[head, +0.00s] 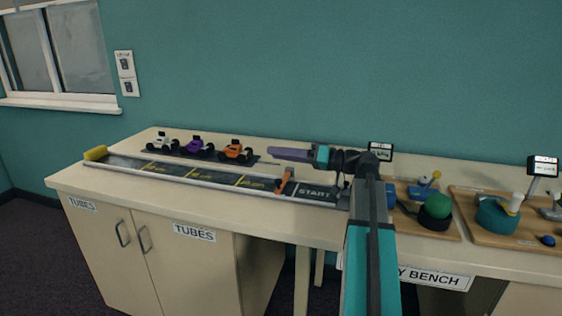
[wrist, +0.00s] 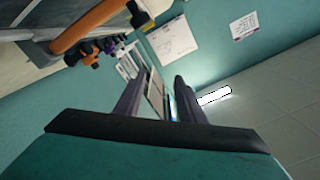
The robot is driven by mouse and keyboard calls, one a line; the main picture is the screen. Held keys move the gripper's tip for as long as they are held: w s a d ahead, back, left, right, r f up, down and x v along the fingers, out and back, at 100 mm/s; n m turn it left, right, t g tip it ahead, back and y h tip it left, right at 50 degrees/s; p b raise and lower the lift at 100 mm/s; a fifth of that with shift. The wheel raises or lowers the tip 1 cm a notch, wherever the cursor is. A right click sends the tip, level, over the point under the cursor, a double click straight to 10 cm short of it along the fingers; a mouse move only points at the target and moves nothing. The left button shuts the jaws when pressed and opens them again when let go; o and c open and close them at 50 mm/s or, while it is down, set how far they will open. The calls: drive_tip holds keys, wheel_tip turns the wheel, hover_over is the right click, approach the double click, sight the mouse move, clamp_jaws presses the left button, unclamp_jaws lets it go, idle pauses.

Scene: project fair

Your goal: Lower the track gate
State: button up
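The track (head: 210,179) runs along the table, with a START label at its right end. The orange track gate (head: 284,181) is at the track, just left of START. In the wrist view the gate (wrist: 95,24) is a thick orange bar at the upper left, slanting beside the fingers and apart from them. I cannot tell its exact angle. My gripper (head: 271,152) points left above the far side of the track, near the gate's top. In the wrist view my gripper's fingers (wrist: 156,84) stand apart with nothing held between them.
White, purple and orange toy cars (head: 198,146) stand on a dark strip behind the track. A yellow block (head: 96,153) is at the track's left end. Wooden boards with a green ball (head: 438,205) and a teal drum (head: 497,217) lie to the right of my arm.

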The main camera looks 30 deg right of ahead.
drive_tip(key=s+a, duration=0.2)
drive_tip(key=s, duration=0.4)
drive_tip(key=s+a+b, duration=0.1)
drive_tip(key=s+a, duration=0.1)
drive_tip(key=s, duration=0.5)
drive_tip(key=shift+a+r, duration=0.35)
drive_tip(key=shift+r, duration=0.05)
drive_tip(key=shift+s+b, duration=0.25)
drive_tip(key=shift+b, duration=0.5)
drive_tip(key=shift+s+a+b, duration=0.15)
drive_tip(key=shift+s+b, duration=0.2)
drive_tip(key=shift+b, duration=0.55)
drive_tip(key=shift+s+a+r+b, duration=0.15)
drive_tip(key=shift+s+b, duration=0.15)
drive_tip(key=shift+b, duration=0.4)
drive_tip(key=shift+s+r, duration=0.1)
